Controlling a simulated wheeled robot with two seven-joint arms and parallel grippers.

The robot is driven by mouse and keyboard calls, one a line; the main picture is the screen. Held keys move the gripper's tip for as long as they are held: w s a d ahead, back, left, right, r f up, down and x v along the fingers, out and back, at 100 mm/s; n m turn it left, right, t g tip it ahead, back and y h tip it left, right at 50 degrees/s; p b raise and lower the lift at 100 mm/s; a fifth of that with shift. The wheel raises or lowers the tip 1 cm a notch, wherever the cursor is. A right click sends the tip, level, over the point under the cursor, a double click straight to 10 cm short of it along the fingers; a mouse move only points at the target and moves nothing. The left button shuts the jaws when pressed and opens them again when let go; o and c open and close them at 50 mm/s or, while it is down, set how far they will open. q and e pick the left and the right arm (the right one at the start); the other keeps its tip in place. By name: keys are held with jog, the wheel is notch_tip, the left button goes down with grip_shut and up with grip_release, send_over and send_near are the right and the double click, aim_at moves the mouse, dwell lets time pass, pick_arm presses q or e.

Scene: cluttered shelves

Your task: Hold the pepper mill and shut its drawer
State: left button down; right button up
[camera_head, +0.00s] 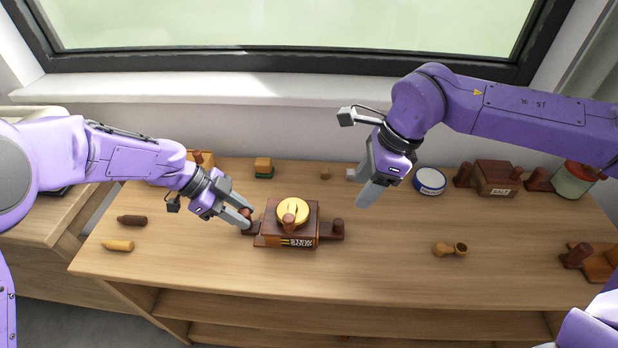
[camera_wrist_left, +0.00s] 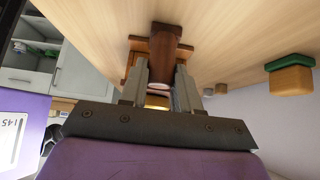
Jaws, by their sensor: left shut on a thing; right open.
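The pepper mill (camera_head: 270,228) is a dark brown wooden box with a round brass top and a knob, near the middle of the table. Its front label reads something like "STEW". My left gripper (camera_head: 243,220) is shut on the left peg. In the left wrist view the brown peg (camera_wrist_left: 165,45) is between the fingers. My right gripper (camera_head: 368,194) is open and empty, above the table, right of the mill.
Behind stand a yellow-green block (camera_head: 263,168), a blue-and-white tin (camera_head: 430,181), a salt box (camera_head: 495,179) and a jar (camera_head: 573,183). The table in front of the mill is clear.

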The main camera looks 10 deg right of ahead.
dwell(0.3)
pick_arm(q)
jog(key=c, duration=0.7)
grip_release()
jog(key=shift+c, duration=0.2)
jog(key=v, duration=1.2)
jog(key=shift+a+f, duration=0.1)
